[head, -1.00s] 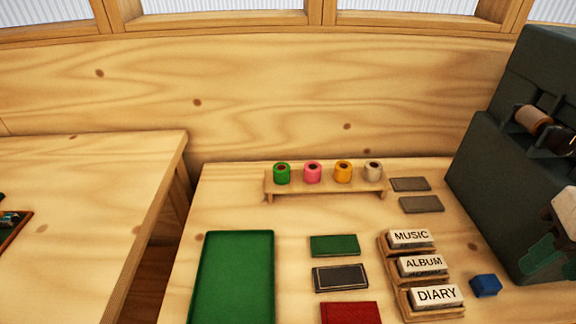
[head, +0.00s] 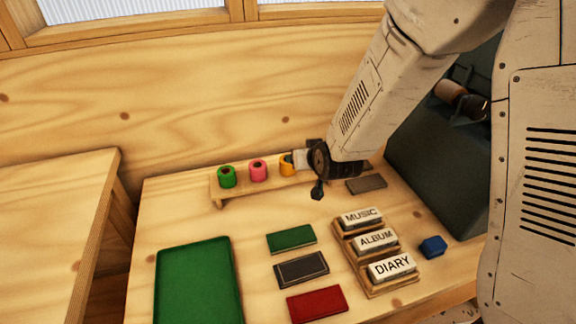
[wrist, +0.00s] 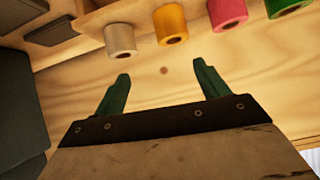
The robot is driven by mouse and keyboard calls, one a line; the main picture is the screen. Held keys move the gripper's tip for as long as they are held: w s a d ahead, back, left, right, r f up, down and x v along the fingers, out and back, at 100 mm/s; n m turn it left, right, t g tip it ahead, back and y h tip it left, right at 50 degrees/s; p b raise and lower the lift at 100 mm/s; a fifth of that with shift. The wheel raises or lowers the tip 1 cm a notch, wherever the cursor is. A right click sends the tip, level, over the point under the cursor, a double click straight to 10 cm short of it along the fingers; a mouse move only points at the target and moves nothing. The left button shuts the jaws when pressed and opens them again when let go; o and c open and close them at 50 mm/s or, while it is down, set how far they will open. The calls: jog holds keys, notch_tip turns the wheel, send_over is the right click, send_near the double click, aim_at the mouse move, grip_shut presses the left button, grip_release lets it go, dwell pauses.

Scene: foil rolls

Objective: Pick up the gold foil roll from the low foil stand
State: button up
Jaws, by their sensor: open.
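The gold foil roll (head: 286,159) stands on the low wooden foil stand (head: 238,190), partly hidden behind my arm in the head view. In the wrist view the gold roll (wrist: 170,24) shows at the top, between a silver roll (wrist: 119,38) and a pink roll (wrist: 227,12). My gripper (wrist: 162,73) is open, with its two green fingers apart and nothing between them. In the wrist picture the fingertips are below the gold and silver rolls, apart from them. In the head view my wrist is at the stand's right part, and the fingers cannot be made out.
A green roll (head: 227,177) stands at the stand's left end, beside the pink one. A dark machine (head: 440,150) rises at the right. Word blocks in a wooden rack (head: 352,240), flat pads and a green tray (head: 195,285) lie in front. The wooden wall is behind.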

aim_at(290, 167)
jog(key=a+f, duration=0.1)
jog(key=f, duration=0.1)
jog(key=w+a+f+t, duration=0.1)
jog(key=f, duration=0.1)
jog(key=a+f+t, duration=0.1)
jog(key=f, duration=0.1)
jog(key=shift+w+a+f+n, duration=0.1)
jog(key=shift+w+a+n, duration=0.05)
jog(key=shift+w+n, duration=0.15)
jog(key=shift+w+a+f, duration=0.1)
jog(key=shift+w+f, duration=0.05)
jog(key=shift+w, duration=0.05)
jog(key=shift+t, duration=0.3)
jog(key=x, duration=0.7)
jog(key=shift+w, duration=0.25)
jog(key=c, duration=1.1)
